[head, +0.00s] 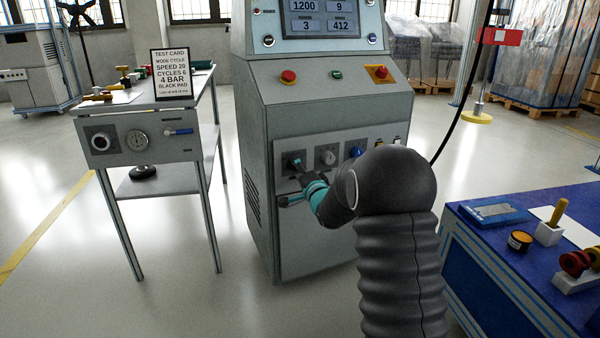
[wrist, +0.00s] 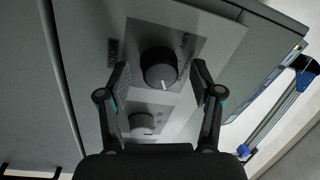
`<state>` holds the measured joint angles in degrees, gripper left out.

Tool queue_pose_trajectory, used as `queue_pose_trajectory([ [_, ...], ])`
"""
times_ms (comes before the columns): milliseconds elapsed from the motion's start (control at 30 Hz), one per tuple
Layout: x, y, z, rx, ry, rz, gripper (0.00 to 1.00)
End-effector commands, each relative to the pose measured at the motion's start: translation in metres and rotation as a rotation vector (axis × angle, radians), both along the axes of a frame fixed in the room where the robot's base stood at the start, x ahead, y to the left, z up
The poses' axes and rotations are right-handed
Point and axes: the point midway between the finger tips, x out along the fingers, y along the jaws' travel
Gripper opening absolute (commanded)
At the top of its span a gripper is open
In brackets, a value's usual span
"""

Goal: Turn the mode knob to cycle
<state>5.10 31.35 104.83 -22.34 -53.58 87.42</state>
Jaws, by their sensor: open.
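The mode knob (wrist: 158,68) is a round black knob with a white pointer line, on a light square plate on the grey cabinet's front panel. In the wrist view its pointer runs toward the lower part of the picture; the lettering around it is too small to read surely. My gripper (wrist: 158,82) is open, with one finger to each side of the knob and a visible gap on both sides. In the head view my gripper (head: 291,180) is at the left end of the knob row and partly covers the black knob (head: 294,163). A test card (head: 172,74) reads "MODE CYCLE".
A pale grey knob (head: 328,157) and a blue knob (head: 356,152) sit to the right on the same panel. Red buttons (head: 288,77) are on the sloped console above. A cart (head: 150,185) stands left and a blue bench (head: 480,235) right. The floor between is clear.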

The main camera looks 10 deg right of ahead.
Motion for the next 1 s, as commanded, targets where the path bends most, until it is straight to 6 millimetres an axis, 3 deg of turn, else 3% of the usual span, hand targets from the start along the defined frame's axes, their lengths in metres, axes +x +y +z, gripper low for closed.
queue_pose_trajectory([
  [167, -0.015, -0.004, -0.001, 0.0, 0.002, -0.002, 0.65],
  [633, -0.098, -0.023, -0.009, 0.0, 0.001, -0.001, 0.65],
  [800, -0.112, -0.026, -0.01, -0.001, 0.0, 0.0, 0.65],
  [1000, -0.116, -0.026, -0.01, 0.0, 0.0, 0.0, 0.65],
])
